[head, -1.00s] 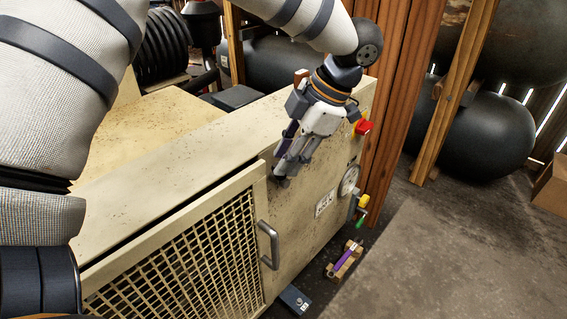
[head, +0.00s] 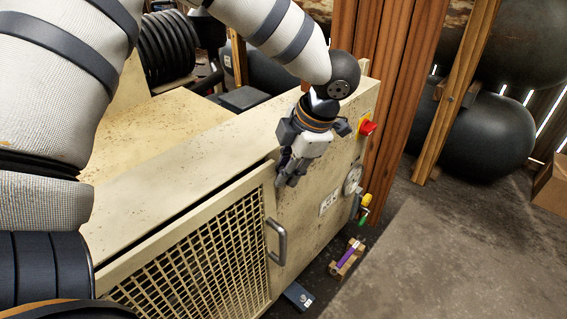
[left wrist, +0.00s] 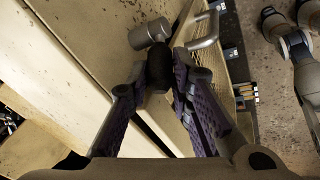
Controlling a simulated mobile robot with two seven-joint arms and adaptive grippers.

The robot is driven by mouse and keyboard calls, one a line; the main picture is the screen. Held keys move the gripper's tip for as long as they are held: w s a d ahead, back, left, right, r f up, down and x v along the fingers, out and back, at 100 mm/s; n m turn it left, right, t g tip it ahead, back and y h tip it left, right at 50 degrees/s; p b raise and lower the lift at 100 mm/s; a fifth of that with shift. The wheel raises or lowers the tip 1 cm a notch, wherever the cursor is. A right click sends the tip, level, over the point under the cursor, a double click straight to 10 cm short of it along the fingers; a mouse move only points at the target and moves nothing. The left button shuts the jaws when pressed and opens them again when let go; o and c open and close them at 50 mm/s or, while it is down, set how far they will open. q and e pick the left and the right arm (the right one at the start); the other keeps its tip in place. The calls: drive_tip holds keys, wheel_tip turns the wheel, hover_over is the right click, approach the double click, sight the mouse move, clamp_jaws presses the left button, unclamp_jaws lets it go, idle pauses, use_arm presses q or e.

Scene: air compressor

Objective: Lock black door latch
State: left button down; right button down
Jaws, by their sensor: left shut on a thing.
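The black door latch (left wrist: 158,68) shows in the left wrist view as a dark rounded grip beside a grey metal cylinder (left wrist: 150,33). My left gripper (head: 284,182) is at the upper corner of the compressor's mesh door (head: 200,255), and its fingers hide the latch in the head view. In the left wrist view, the purple-padded fingers of this gripper (left wrist: 158,80) are closed around the latch's black grip. The door lies against the beige housing (head: 310,190), with a dark gap along its top edge.
A grey door handle (head: 279,242) sticks out below the latch. A red knob (head: 368,127), a gauge (head: 353,180) and coloured valve parts (head: 364,207) are on the housing's right side. A purple-topped item (head: 347,256) lies on the floor. Floor to the right is open.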

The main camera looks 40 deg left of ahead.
use_arm(q)
drive_tip(key=shift+f, duration=0.1)
drive_tip(key=shift+s+t, duration=0.15)
drive_tip(key=shift+t, duration=0.15)
drive_tip(key=c, duration=1.7)
unclamp_jaws()
drive_tip(key=v, duration=1.2)
